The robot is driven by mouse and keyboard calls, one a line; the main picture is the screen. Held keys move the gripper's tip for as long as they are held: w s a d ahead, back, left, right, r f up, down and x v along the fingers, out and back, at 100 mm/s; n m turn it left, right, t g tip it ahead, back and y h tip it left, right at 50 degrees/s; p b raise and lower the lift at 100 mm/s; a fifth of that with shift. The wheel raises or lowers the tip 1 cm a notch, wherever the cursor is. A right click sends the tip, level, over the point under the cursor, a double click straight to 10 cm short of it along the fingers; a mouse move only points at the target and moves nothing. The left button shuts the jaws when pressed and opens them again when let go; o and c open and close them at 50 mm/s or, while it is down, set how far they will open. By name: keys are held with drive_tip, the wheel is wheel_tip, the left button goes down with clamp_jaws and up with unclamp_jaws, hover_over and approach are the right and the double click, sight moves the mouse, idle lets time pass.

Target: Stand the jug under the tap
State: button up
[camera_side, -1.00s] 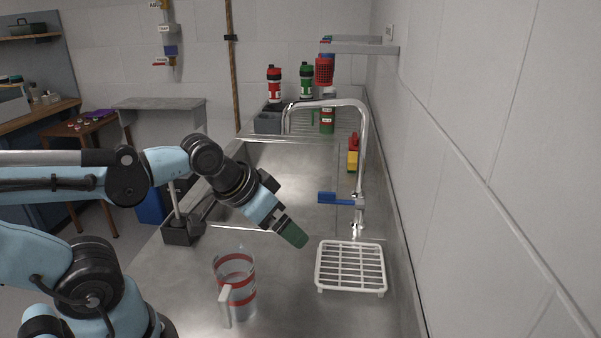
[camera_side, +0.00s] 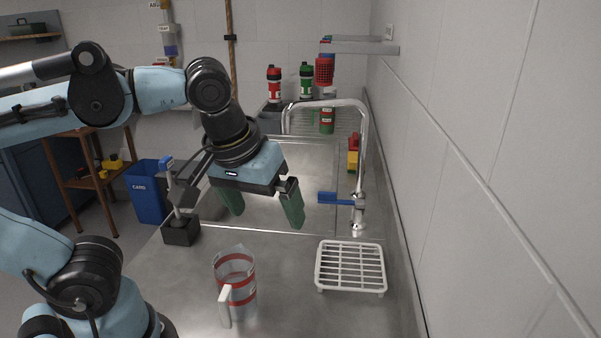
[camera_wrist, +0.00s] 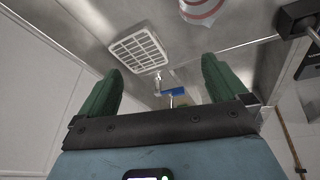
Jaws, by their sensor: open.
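The clear jug (camera_side: 238,286) with red bands and a pale handle stands upright on the steel counter in the foreground. Its lower part shows at the top of the wrist view (camera_wrist: 202,8). The chrome tap (camera_side: 362,160) arches over the sink basin and has a blue lever (camera_side: 336,198); the lever also shows in the wrist view (camera_wrist: 172,91). My gripper (camera_side: 262,212) is open and empty, its green fingers pointing down above the near edge of the basin, behind and above the jug. In the wrist view the two fingers (camera_wrist: 160,85) are wide apart with nothing between them.
A white slatted rack (camera_side: 351,268) lies on the counter right of the jug, near the wall. A dark holder with a brush (camera_side: 180,230) stands at the left. Bottles (camera_side: 306,82) and a red-yellow item (camera_side: 353,153) are farther back. Counter between jug and rack is clear.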

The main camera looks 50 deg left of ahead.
drive_tip(key=s+d+r+n+g+y, duration=0.1)
drive_tip(key=s+n+g+y, duration=0.15)
drive_tip(key=s+n, duration=0.35)
drive_tip(key=n, duration=0.2)
approach(234, 268)
drive_tip(key=d+f, duration=0.2)
drive_tip(key=d, duration=0.1)
drive_tip(key=shift+t+y, duration=0.25)
drive_tip(key=shift+y, duration=0.2)
drive_tip(key=shift+a+f, duration=0.6)
drive_tip(key=shift+f, duration=0.25)
drive_tip(key=shift+a+f, duration=0.55)
drive_tip(key=shift+f, duration=0.3)
drive_tip(key=shift+x, duration=0.8)
drive_tip(key=shift+c, duration=0.4)
drive_tip(key=c, duration=1.1)
drive_tip(key=shift+r, duration=0.1)
